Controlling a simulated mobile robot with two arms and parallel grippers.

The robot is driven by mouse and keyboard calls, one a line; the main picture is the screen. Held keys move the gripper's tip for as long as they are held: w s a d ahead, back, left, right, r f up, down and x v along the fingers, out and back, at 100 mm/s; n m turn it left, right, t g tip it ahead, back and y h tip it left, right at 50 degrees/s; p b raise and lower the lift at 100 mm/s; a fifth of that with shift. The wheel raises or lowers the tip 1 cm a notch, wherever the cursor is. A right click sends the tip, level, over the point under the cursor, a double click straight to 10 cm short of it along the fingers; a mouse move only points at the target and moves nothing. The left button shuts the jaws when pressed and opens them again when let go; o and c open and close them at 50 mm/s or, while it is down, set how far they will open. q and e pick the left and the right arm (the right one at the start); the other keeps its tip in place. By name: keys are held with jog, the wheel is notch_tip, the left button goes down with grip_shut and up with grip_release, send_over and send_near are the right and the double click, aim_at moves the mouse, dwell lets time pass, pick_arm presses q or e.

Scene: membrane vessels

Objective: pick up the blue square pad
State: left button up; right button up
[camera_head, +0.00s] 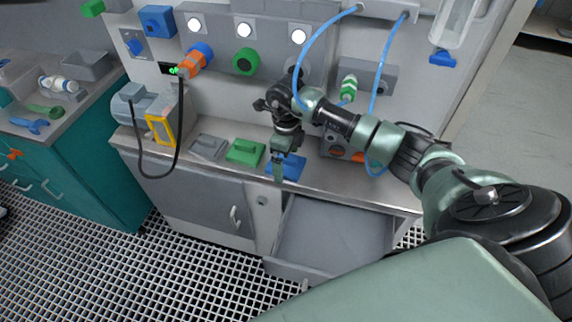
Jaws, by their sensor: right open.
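The blue square pad (294,168) lies on the grey counter, to the right of a green pad (245,152). My right gripper (279,172) points down at the blue pad, over its left part, and hides some of it. The gripper is open. Whether its fingers touch the pad cannot be told. My left gripper is not in view.
A grey pad (208,147) lies left of the green one. An open drawer (330,236) juts out below the counter. Blue hoses (323,38) hang near my right arm. A pump with a yellow frame (161,129) stands at the counter's left end.

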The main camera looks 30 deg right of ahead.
jog(key=shift+f, duration=0.15)
jog(key=c, duration=1.4)
